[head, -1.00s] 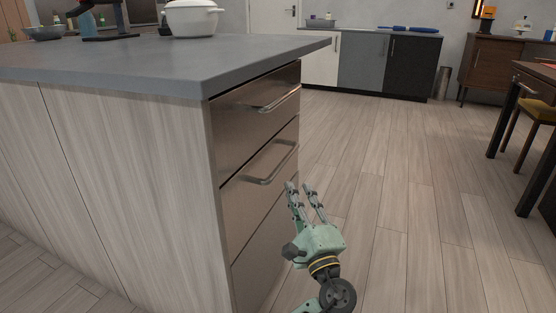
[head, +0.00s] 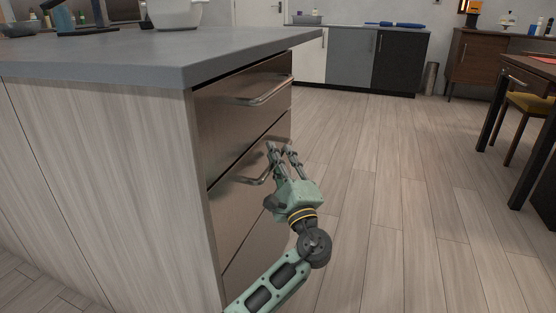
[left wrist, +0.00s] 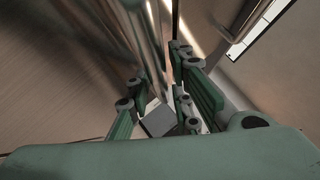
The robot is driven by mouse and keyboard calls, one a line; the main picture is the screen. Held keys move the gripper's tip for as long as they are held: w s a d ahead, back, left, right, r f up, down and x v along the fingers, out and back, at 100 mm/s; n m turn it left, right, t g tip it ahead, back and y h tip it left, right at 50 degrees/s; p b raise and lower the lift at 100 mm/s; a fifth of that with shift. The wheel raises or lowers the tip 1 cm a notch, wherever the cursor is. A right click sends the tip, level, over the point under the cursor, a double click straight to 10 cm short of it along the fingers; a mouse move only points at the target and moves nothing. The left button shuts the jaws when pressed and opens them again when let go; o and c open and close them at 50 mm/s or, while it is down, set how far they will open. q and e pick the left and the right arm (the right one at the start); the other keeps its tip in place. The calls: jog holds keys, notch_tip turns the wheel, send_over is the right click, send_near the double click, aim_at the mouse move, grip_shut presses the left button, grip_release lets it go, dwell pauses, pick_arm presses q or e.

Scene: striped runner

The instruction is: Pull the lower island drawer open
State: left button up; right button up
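The kitchen island has brown drawer fronts on its right side. The upper drawer (head: 232,112) has a bar handle (head: 268,93). The lower drawer (head: 228,208) has a similar bar handle (head: 238,179), and its front looks flush, so it appears shut. My left gripper (head: 281,147) is at the right end of the lower handle, fingers apart and pointing away from the head camera. In the left wrist view, a shiny metal bar (left wrist: 152,35) runs toward the gap between the fingers (left wrist: 165,95). I cannot tell whether they touch it. My right gripper is not in view.
The grey island countertop (head: 130,55) overhangs the drawers and carries a white pot (head: 174,13). Another front panel (head: 258,255) lies below the lower drawer. The wooden floor (head: 385,170) right of the island is free. A table with dark legs (head: 495,112) stands far right.

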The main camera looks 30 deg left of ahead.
pick_arm(q)
jog(key=shift+c, duration=0.4)
grip_shut()
